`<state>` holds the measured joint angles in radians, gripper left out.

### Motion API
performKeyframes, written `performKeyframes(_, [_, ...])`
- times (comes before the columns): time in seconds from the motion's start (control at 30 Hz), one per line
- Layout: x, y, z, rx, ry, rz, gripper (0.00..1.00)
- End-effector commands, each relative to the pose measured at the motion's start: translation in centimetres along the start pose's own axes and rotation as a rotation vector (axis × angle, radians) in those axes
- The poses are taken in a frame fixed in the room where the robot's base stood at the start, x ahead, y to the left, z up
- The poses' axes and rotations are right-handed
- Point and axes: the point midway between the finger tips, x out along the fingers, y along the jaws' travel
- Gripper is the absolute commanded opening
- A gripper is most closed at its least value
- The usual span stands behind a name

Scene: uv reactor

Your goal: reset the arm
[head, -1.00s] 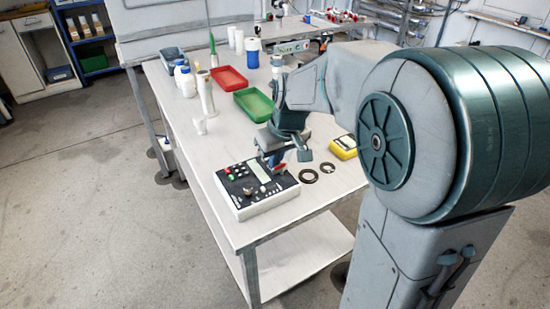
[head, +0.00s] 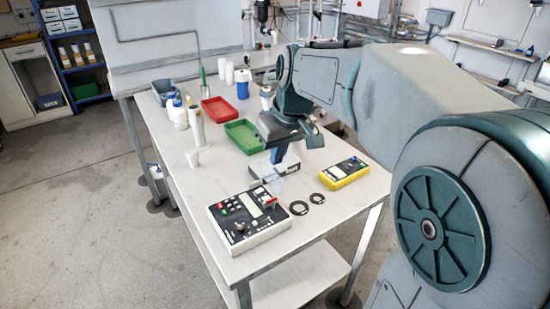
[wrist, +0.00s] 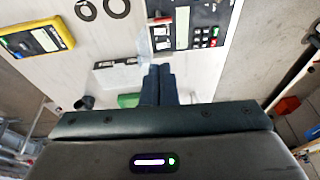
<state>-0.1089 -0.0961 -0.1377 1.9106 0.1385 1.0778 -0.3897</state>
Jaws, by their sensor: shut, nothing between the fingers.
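My gripper (head: 279,155) hangs over the white worktable (head: 208,240), fingers pointing down, above a small white box (head: 262,167). In the wrist view my gripper (wrist: 158,72) shows its two fingers pressed together with nothing between them. The control box (head: 248,219) with a dark panel and coloured buttons lies in front of the gripper, near the table's front edge. It also shows at the top of the wrist view (wrist: 190,28). A small clear item (head: 276,184) lies beside the control box; what it is I cannot tell.
A yellow meter (head: 343,172) and two dark rings (head: 308,203) lie right of the control box. Green (head: 246,137) and red (head: 219,111) trays, bottles and a white cylinder (head: 197,128) stand farther back.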

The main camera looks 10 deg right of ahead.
Motion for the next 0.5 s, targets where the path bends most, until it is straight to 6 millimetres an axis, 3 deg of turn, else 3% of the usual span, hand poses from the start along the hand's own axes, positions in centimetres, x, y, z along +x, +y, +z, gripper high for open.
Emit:
performKeyframes(0.27, [-0.1,-0.1,0.2,0.006,0.001,0.002,0.0])
performKeyframes(0.37, [-0.7,-0.4,1.7,0.035,-0.002,0.01,0.0])
performKeyframes(0.5, [-1.5,-1.5,6.1,0.12,-0.012,0.037,0.0])
